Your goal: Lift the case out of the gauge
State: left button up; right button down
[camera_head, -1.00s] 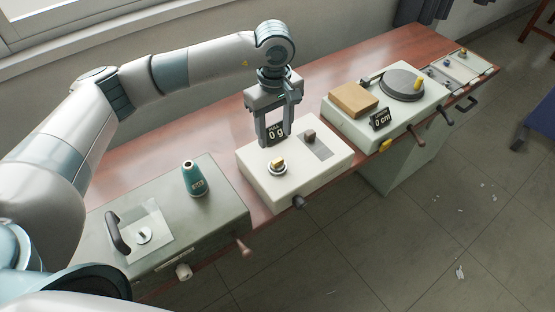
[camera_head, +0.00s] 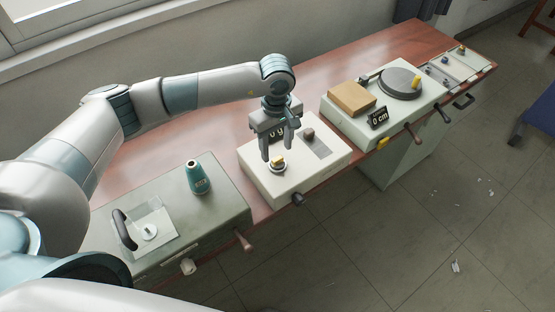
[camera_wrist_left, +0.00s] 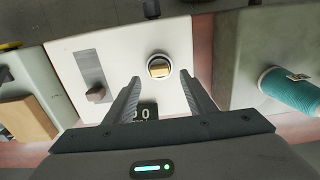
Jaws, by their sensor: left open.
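The gauge (camera_head: 255,178) is a cream box with a dark display, partly hidden behind my gripper. A small brass-yellow case (camera_head: 279,160) sits in the round socket on its top; it also shows in the left wrist view (camera_wrist_left: 159,70), inside a dark-and-pale ring. My left gripper (camera_head: 278,153) is open and points down just over the case. In the left wrist view its two fingers (camera_wrist_left: 161,80) stand apart, with the case just beyond the tips, roughly between them. Nothing is held. My right gripper does not show.
A brown knob (camera_head: 308,134) on a grey slot stands beside the socket. A teal cone-shaped spool (camera_head: 197,178) stands on the grey-green box at left. A turntable device (camera_head: 400,84) with a tan block (camera_head: 352,98) is at right. Bare wooden table (camera_head: 222,128) lies behind.

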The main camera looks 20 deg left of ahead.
aim_at(278, 158)
pick_arm(q)
jog(key=f+p, duration=0.1)
jog(key=f, duration=0.1)
jog(key=shift+s+d+f+p, duration=0.15)
jog(key=shift+s+f+p, duration=0.05)
jog(key=shift+f+p, duration=0.15)
jog(key=shift+f, duration=0.45)
jog(key=shift+w, duration=0.1)
jog(key=c, duration=1.1)
